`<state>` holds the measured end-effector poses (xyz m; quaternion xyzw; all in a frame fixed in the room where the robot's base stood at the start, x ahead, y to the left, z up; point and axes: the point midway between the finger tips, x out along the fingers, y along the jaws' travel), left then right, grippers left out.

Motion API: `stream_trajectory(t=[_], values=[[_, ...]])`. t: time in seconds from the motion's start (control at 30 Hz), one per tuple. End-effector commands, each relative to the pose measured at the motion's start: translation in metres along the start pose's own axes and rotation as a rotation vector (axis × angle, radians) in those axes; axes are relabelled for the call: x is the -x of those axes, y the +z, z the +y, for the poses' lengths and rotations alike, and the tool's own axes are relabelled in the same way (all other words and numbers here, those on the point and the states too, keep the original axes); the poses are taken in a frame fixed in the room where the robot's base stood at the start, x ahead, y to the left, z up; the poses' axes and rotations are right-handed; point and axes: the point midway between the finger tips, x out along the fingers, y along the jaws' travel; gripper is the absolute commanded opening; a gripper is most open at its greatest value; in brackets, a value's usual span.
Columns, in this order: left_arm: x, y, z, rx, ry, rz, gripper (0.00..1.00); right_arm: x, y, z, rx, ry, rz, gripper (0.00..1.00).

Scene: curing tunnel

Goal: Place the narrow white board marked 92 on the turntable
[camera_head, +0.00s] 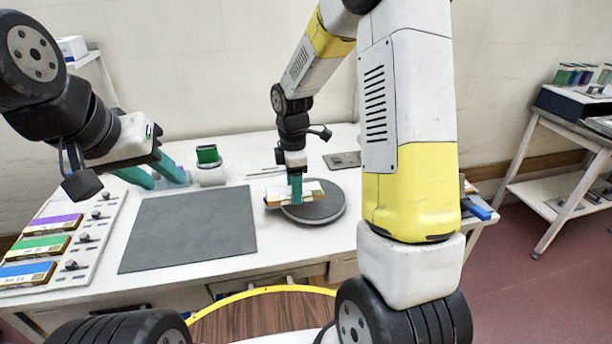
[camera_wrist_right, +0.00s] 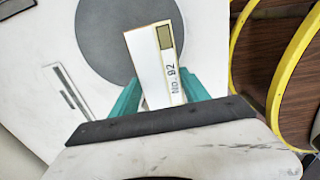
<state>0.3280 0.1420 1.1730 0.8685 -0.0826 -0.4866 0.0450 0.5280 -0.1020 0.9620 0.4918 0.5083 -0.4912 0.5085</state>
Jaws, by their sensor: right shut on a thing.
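The narrow white board (camera_head: 312,190) has a tan strip at one end and the print "No. 92", readable in the right wrist view (camera_wrist_right: 157,70). My right gripper (camera_head: 296,196) is shut on it, with teal fingers on both sides. The turntable (camera_head: 328,208) is a dark grey disc on the white table, also in the right wrist view (camera_wrist_right: 102,40). The board lies flat over the disc's left part and sticks out past its edge; I cannot tell whether they touch. My left gripper (camera_head: 152,176) is open and empty at the table's left.
A dark grey mat (camera_head: 192,228) lies left of the turntable. A rack with purple, green and blue labelled boards (camera_head: 42,244) is at the far left. A white pot with a green top (camera_head: 209,168) stands behind the mat. A side table (camera_head: 560,150) is at right.

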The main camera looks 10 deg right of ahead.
Motion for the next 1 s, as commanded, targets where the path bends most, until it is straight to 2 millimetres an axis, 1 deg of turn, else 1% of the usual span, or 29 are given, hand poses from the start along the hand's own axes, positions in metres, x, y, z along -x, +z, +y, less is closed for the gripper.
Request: stream_trajectory(t=[0.03,0.1,0.2,0.3,0.47,0.53,0.7,0.73,0.8,1.0], values=[[0.000,0.000,0.000,0.000,0.000,0.000,0.36,-0.002,0.012,0.008,-0.006,-0.001,0.000,0.13],[0.000,0.000,0.000,0.000,0.000,0.000,0.36,-0.003,0.026,0.016,-0.005,-0.001,-0.001,0.13],[0.000,0.000,0.000,0.000,0.000,0.000,0.36,-0.005,0.041,0.026,-0.003,-0.002,0.000,0.13],[0.000,0.000,0.000,0.000,0.000,0.000,0.36,-0.006,0.050,0.032,-0.002,-0.001,0.000,0.13],[0.000,0.000,0.000,0.000,0.000,0.000,0.36,-0.006,0.058,0.037,-0.002,0.000,0.000,0.13],[0.000,0.000,0.000,0.000,0.000,0.000,0.36,-0.008,0.065,0.041,-0.002,-0.001,-0.001,0.13],[0.000,0.000,0.000,0.000,0.000,0.000,0.36,-0.036,0.064,0.040,0.001,-0.005,-0.001,0.13],[0.000,0.000,0.000,0.000,0.000,0.000,0.36,-0.039,0.064,0.040,0.001,-0.003,-0.001,0.13],[0.000,0.000,0.000,0.000,0.000,0.000,0.36,-0.043,0.064,0.040,0.001,-0.002,-0.001,0.13],[0.000,0.000,0.000,0.000,0.000,0.000,0.36,-0.042,0.064,0.040,0.000,-0.001,0.000,0.13]])
